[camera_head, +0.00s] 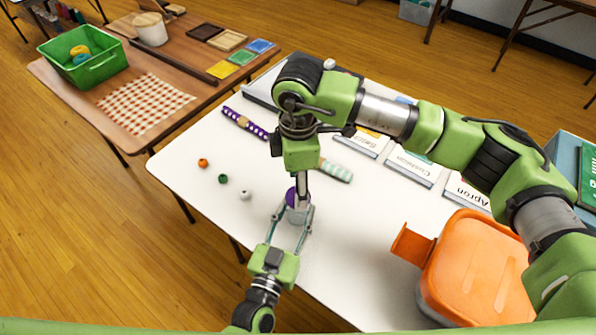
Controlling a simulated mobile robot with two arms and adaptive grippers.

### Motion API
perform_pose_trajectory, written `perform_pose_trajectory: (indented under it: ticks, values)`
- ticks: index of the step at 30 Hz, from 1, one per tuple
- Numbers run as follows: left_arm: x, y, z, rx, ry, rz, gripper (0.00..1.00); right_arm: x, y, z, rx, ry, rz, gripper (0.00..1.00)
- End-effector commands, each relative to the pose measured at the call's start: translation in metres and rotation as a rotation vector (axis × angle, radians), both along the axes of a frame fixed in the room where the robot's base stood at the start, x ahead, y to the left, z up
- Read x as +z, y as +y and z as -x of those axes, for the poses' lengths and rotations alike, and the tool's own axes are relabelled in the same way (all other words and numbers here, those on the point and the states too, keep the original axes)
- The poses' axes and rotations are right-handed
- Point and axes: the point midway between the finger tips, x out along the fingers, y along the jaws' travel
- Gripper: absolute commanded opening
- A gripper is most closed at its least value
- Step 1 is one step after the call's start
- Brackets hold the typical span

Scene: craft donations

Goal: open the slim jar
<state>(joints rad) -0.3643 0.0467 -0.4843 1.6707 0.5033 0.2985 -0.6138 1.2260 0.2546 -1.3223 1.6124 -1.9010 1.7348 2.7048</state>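The slim jar (297,215) has a pale, greyish body and a purple lid (291,197). It stands on the white table in the middle of the head view, partly covered by my grippers. My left gripper (296,212) reaches up from the bottom, its two fingers on either side of the jar body, seemingly closed against it. My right gripper (301,198) points down from above at the lid. Its fingers are seen edge-on and overlap the lid, so I cannot tell whether they grip it.
An orange-lidded container (478,270) stands at right on the white table (350,255). Three beads, orange (203,162), green (223,179) and white (245,195), lie left of the jar. Labelled boxes (412,167) line the back. A wooden table (180,115) holds a green bin (85,62).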

Motion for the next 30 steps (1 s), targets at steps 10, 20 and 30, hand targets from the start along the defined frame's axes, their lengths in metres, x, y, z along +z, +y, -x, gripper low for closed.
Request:
perform_pose_trajectory:
  ticks: [10, 20, 30]
  values:
    - [0.0, 0.0, 0.0, 0.0, 0.001, 0.0, 0.0, -0.028, 0.0, 0.0, 0.002, -0.001, -0.001, 0.53]
    - [-0.001, 0.0, 0.0, 0.0, 0.001, 0.0, 0.0, -0.028, 0.0, 0.0, 0.002, -0.001, -0.001, 0.24]
    - [-0.001, 0.0, 0.0, 0.0, 0.001, 0.0, 0.0, -0.027, 0.0, -0.001, 0.129, -0.002, 0.001, 0.13]
